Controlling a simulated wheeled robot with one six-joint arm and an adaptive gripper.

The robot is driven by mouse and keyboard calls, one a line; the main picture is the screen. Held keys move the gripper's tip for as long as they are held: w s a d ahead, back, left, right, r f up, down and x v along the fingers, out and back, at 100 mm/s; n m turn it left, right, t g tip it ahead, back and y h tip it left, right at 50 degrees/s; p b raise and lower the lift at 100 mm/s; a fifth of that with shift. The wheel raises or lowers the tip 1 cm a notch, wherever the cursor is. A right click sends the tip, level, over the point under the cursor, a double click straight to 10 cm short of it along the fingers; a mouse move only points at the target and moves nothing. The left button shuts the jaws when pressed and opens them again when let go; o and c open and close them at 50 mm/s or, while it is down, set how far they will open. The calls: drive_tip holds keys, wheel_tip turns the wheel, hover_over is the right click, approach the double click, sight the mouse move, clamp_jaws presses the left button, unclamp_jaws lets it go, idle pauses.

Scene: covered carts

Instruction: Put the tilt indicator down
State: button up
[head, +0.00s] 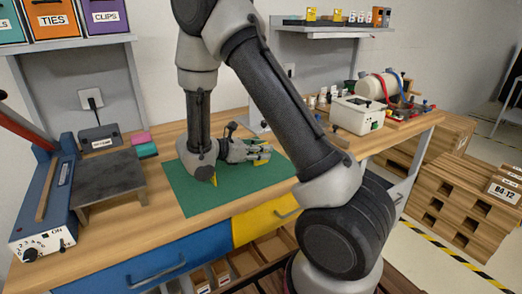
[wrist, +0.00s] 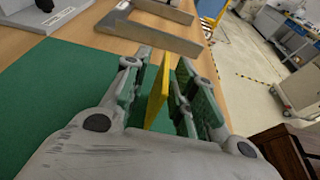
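My gripper (head: 262,153) is low over the green mat (head: 188,196), pointing right. A thin yellow piece, which I take to be the tilt indicator (wrist: 158,97), stands upright between the two fingers in the wrist view. The fingers of my gripper (wrist: 160,88) are close on either side of it and appear to hold it. In the head view the fingers mostly hide it. Whether its lower edge touches the mat is hidden. Another small yellow bit (head: 214,181) shows at the mat beside my arm.
A grey stand (head: 108,178) and a blue device with a knob (head: 48,215) are at the left. Pink and green blocks (head: 144,145) lie by the mat. A white box (head: 357,114) stands at the right. A grey bracket (wrist: 165,36) is beyond my fingers. The front of the mat is clear.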

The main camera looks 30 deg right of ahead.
drive_tip(key=shift+a+r, duration=0.15)
drive_tip(key=shift+r, duration=0.05)
drive_tip(key=v, duration=1.1)
drive_tip(key=shift+a+r, duration=0.15)
drive_tip(key=shift+r, duration=0.05)
drive_tip(key=s+d+r+m+t+y, duration=0.1)
drive_tip(key=s+r+m+y, duration=0.3)
drive_tip(key=s, duration=0.4)
drive_tip(key=s+d+r+m+t+y, duration=0.1)
drive_tip(key=s+d+r+m+y, duration=0.3)
drive_tip(key=s+m, duration=0.3)
drive_tip(key=s+d+r+m+t+y, duration=0.1)
drive_tip(key=s+d+r+m+y, duration=0.2)
drive_tip(key=s+r+m+y, duration=0.3)
drive_tip(key=s+m, duration=0.1)
drive_tip(key=s, duration=0.1)
drive_tip(key=shift+s+t+y, duration=0.3)
drive_tip(key=shift+t, duration=0.1)
drive_tip(key=shift+o, duration=0.2)
